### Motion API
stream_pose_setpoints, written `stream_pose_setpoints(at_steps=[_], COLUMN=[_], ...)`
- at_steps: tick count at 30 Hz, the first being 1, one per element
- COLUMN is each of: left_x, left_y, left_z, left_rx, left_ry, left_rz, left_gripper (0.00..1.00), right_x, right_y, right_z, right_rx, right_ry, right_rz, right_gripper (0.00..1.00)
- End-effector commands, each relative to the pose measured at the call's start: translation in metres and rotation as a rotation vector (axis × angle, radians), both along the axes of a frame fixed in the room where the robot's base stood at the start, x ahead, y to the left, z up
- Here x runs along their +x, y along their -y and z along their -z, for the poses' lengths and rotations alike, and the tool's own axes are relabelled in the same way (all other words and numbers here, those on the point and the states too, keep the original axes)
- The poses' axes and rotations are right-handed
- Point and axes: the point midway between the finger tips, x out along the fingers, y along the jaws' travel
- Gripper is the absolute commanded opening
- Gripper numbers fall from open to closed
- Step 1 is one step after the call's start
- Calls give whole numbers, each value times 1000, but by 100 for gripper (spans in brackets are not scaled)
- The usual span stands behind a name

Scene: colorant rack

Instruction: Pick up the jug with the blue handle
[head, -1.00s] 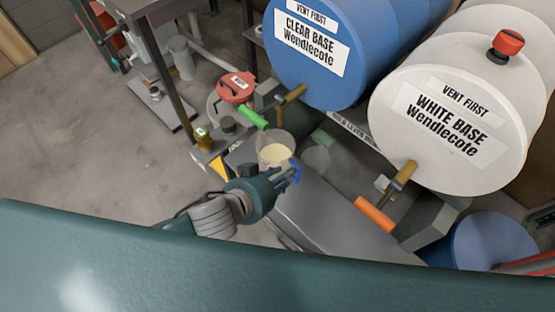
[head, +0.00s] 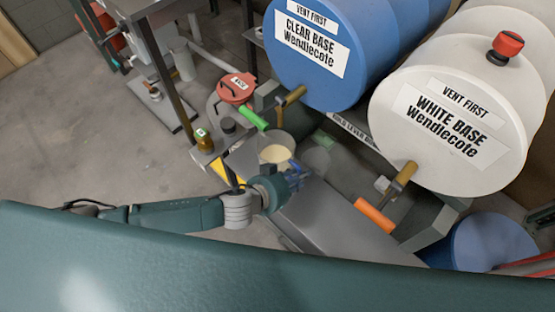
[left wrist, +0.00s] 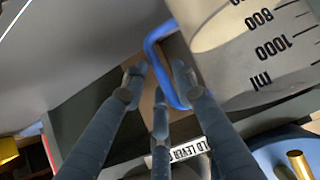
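The jug with the blue handle (head: 274,153) is a clear measuring jug with cream liquid, standing below the green lever tap. It also shows in the left wrist view (left wrist: 235,60), close up, with black ml marks. Its blue handle (left wrist: 152,42) lies between my left gripper's fingertips (left wrist: 158,85). The fingers are apart on either side of the handle, and I see no firm grip on it. In the head view my left gripper (head: 297,177) is beside the handle, partly hiding it. My right gripper is not in view.
Another clear jug (head: 317,159) stands close to the right of it. A blue drum (head: 335,85) and a white drum (head: 450,170) lie above, with taps and an orange lever (head: 375,214) sticking out. A grey metal surface (head: 330,215) is clear in front.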

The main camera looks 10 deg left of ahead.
Motion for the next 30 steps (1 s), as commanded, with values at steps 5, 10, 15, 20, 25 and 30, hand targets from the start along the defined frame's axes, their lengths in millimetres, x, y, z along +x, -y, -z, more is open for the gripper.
stream_pose_setpoints(at_steps=[5,10,15,20,25,30], left_x=[8,8,8,8,10,10], left_y=[7,7,7,7,8,7], left_z=[8,8,8,8,5,5], left_rx=[-1,-1,-1,0,-1,-1], left_ry=[-1,-1,-1,0,5,5], left_rz=[0,0,0,0,2,2], left_gripper=[28,28,0,0,0,0], right_x=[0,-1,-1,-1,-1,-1], right_y=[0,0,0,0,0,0], right_z=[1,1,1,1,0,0], right_rx=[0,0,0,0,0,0], right_ry=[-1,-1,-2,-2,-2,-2], right_rz=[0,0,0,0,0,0], right_gripper=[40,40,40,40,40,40])
